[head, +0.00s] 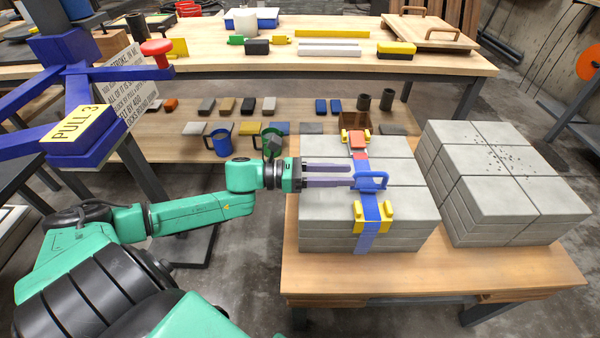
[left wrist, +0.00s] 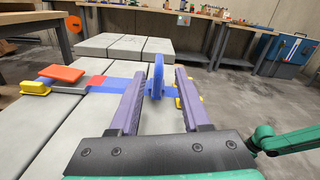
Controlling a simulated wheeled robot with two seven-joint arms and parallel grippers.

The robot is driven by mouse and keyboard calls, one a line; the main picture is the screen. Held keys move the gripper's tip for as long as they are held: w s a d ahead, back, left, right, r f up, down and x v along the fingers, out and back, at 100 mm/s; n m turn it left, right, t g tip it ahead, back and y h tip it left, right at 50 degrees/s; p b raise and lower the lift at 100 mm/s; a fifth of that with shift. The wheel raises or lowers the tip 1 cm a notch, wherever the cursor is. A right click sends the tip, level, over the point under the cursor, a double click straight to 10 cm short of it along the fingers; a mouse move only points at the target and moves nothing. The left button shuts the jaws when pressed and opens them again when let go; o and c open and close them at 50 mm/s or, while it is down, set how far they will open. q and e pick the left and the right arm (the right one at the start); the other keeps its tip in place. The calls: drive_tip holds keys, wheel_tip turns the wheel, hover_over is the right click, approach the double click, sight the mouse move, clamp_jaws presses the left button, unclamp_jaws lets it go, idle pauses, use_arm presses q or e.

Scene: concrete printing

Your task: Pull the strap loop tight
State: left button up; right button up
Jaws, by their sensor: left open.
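A blue strap (head: 370,210) runs over the top of a stack of grey blocks (head: 326,206). A blue upright loop (head: 372,181) stands on the strap between yellow corner pieces (head: 388,216). A red buckle (head: 358,142) sits on the strap at the far end; it also shows at left in the left wrist view (left wrist: 75,73). My left gripper (head: 352,174) reaches in from the left, level over the blocks. In the left wrist view its purple fingers are open, with the loop (left wrist: 156,76) showing between their tips; contact cannot be told. My right gripper is out of view.
A second grey block stack (head: 510,190) stands on the right of the wooden table (head: 430,272). A blue stand with a "PULL 3" label (head: 78,124) and red knob (head: 157,47) is at left. Benches with cups and small blocks lie behind.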

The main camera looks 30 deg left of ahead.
use_arm(q)
drive_tip(key=p+v, duration=0.2)
drive_tip(key=v, duration=0.6)
drive_tip(key=shift+s+a, duration=0.25)
drive_tip(key=shift+a, duration=0.15)
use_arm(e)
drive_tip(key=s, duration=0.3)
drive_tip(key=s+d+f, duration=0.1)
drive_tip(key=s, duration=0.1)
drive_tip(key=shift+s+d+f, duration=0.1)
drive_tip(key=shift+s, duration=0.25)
use_arm(q)
drive_tip(key=shift+f, duration=0.1)
